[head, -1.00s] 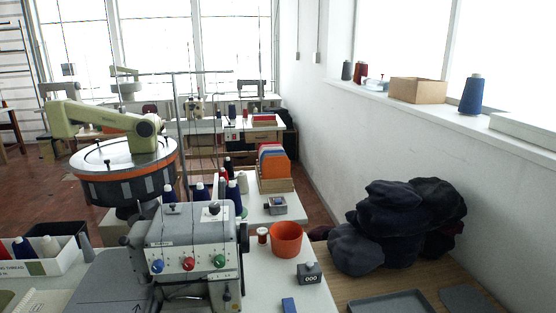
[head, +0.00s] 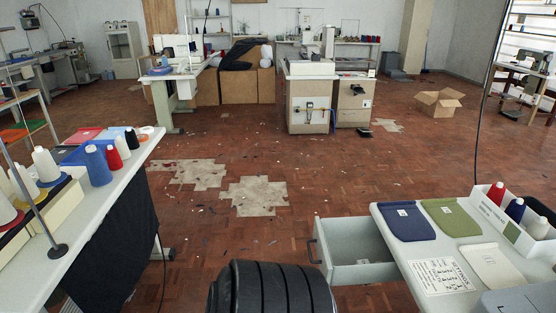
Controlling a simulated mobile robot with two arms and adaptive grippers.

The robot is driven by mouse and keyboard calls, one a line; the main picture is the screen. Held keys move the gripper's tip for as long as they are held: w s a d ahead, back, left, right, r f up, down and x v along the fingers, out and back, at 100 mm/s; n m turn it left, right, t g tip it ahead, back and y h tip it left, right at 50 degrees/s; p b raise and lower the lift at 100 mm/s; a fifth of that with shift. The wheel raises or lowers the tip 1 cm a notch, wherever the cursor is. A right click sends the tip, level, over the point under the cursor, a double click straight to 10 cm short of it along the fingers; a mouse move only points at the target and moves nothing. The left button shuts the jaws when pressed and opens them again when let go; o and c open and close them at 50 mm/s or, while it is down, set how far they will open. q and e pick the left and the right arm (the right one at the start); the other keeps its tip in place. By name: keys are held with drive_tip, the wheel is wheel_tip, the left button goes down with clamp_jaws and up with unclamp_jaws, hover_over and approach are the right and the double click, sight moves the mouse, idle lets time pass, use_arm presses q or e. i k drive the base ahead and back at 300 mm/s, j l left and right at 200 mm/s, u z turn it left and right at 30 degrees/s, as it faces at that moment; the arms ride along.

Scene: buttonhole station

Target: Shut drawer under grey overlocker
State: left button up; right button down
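A grey drawer (head: 352,272) stands pulled out from the left side of the white table (head: 393,218) at the lower right. Its front faces left and carries a dark bow handle (head: 314,250). Its inside is partly visible and looks mostly empty, with a small light item at its floor. Only a grey corner (head: 520,300), apparently part of the overlocker, shows at the bottom right edge; the rest of the machine is out of view. Neither of my grippers is in view.
Navy (head: 405,220) and green (head: 449,217) cloth pieces, a printed sheet (head: 438,276) and a tray of thread cones (head: 497,224) lie on the table. Another white table (head: 120,165) with cones stands left. The parquet floor between is open. A black ribbed object (head: 270,290) fills the bottom middle.

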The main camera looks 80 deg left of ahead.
sight(339, 242)
drive_tip(key=u, duration=2.15)
